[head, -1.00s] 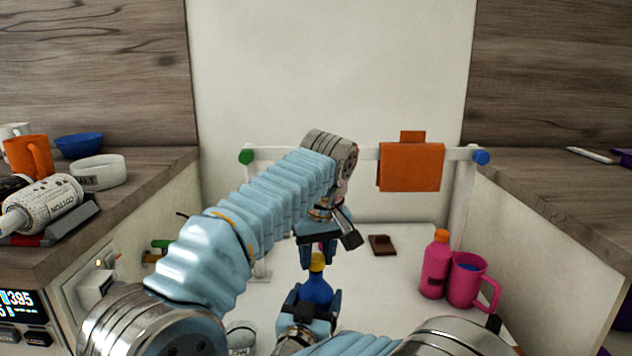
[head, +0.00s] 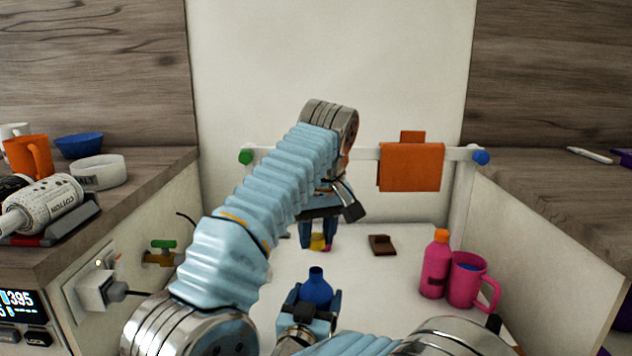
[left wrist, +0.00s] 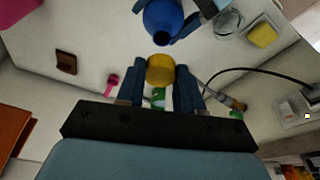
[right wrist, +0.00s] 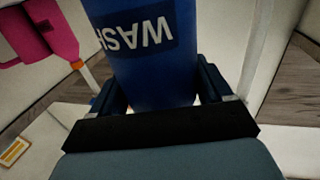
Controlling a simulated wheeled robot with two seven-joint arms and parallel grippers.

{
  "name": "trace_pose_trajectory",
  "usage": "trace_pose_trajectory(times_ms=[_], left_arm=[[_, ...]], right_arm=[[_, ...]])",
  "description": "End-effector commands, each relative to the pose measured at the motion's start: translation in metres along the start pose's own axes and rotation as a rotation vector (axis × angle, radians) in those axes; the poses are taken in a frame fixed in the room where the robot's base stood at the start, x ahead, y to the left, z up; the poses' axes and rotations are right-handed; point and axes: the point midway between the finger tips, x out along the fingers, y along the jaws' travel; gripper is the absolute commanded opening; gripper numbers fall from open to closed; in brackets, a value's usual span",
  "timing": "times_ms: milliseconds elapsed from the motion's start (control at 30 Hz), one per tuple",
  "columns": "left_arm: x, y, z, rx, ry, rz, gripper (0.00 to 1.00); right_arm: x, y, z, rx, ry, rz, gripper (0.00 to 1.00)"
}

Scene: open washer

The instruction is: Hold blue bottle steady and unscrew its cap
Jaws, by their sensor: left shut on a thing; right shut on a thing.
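The blue bottle (head: 317,287) stands upright with its neck open. My right gripper (head: 310,308) is shut on its body; the right wrist view shows the bottle (right wrist: 150,62) close up, with a "WASH" label, between the fingers. The yellow cap (head: 318,242) is off the bottle. My left gripper (head: 318,236) is above and beyond the bottle and shut on the cap. In the left wrist view the cap (left wrist: 160,69) sits between the fingertips, with a gap between it and the bottle neck (left wrist: 161,38).
A pink bottle (head: 435,265) with an orange cap and a pink mug (head: 470,281) stand on the right of the white surface. A brown block (head: 382,245) lies behind. An orange cloth (head: 411,166) hangs on the rail. A green-handled tap (head: 163,245) is at the left wall.

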Motion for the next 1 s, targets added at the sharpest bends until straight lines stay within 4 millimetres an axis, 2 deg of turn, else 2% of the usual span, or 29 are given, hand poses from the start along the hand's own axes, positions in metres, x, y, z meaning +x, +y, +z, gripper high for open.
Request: trace_pose_trajectory(times_ms=[100,133,267,567,667,1000], left_arm=[[0.000,0.000,0.000,0.000,0.000,0.000,0.00],[0.000,0.000,0.000,0.000,0.000,0.000,0.00],[0.000,0.000,0.000,0.000,0.000,0.000,0.00],[0.000,0.000,0.000,0.000,0.001,0.001,0.00],[0.000,0.000,0.000,0.000,0.001,0.001,0.00],[0.000,0.000,0.000,0.000,0.001,0.001,0.00]], right_arm=[[0.000,0.000,0.000,0.000,0.000,0.001,0.42],[0.000,0.000,0.000,0.000,0.000,0.001,0.82],[0.000,0.000,0.000,0.000,0.000,0.000,1.00],[-0.005,0.000,0.000,0.001,0.000,-0.001,1.00],[-0.019,-0.001,0.000,0.001,0.000,-0.003,1.00],[-0.094,-0.001,0.000,-0.001,0.000,-0.003,1.00]])
